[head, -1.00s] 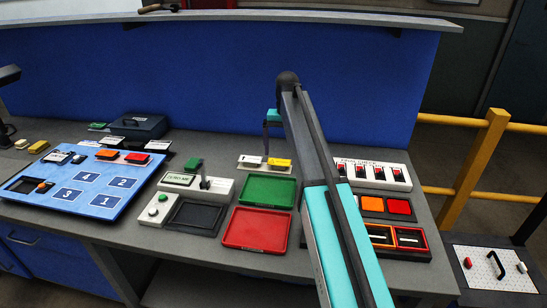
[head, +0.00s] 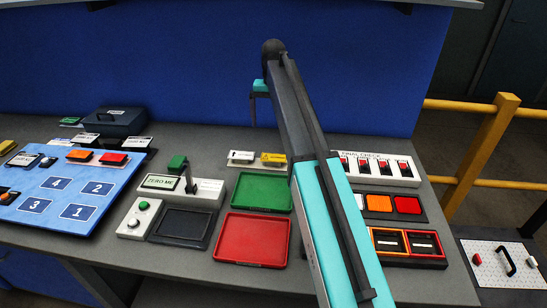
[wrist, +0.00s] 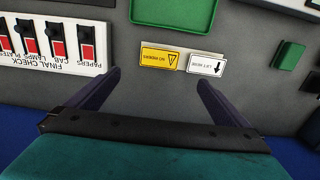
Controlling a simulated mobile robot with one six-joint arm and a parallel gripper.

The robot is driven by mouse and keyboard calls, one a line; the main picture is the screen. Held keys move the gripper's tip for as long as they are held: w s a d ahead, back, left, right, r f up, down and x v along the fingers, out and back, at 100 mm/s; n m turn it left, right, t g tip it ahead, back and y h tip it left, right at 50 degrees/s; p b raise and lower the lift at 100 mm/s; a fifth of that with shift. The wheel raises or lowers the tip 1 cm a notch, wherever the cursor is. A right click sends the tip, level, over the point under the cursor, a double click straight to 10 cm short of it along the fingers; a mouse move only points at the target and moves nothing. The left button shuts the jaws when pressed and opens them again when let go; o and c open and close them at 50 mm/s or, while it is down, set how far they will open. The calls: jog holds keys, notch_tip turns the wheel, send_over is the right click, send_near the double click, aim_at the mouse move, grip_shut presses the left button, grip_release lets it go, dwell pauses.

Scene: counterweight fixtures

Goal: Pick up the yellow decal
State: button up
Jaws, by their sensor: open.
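The yellow decal (head: 273,159) lies beside a white decal (head: 242,157) on a pale strip at the back of the bench, behind the green tray. In the wrist view the yellow decal (wrist: 159,57), with a black triangle and print, lies flat beside the white LIFT HERE decal (wrist: 206,65). My gripper (wrist: 158,78) is open and empty. Its two fingers spread to either side below the decals in that view, apart from them. In the head view my gripper (head: 259,92) shows partly behind my arm, above the back of the bench.
The green tray (head: 263,192) and red tray (head: 252,239) sit in front of the decals. The white FINAL CHECK switch panel (head: 376,169) is to the right. The ZERO ME device (head: 165,183) is to the left. A blue wall (head: 190,80) rises behind.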

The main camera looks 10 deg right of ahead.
jog(key=p, duration=0.2)
send_over(274, 157)
jog(key=shift+f, duration=4.35)
jog(key=shift+f+p, duration=0.15)
jog(key=shift+p, duration=0.2)
jog(key=shift+f+p, duration=0.9)
jog(key=shift+f, duration=0.3)
jog(key=shift+f+p, duration=0.3)
jog(key=shift+f, duration=0.95)
jog(key=shift+f, duration=0.25)
jog(key=c, duration=1.1)
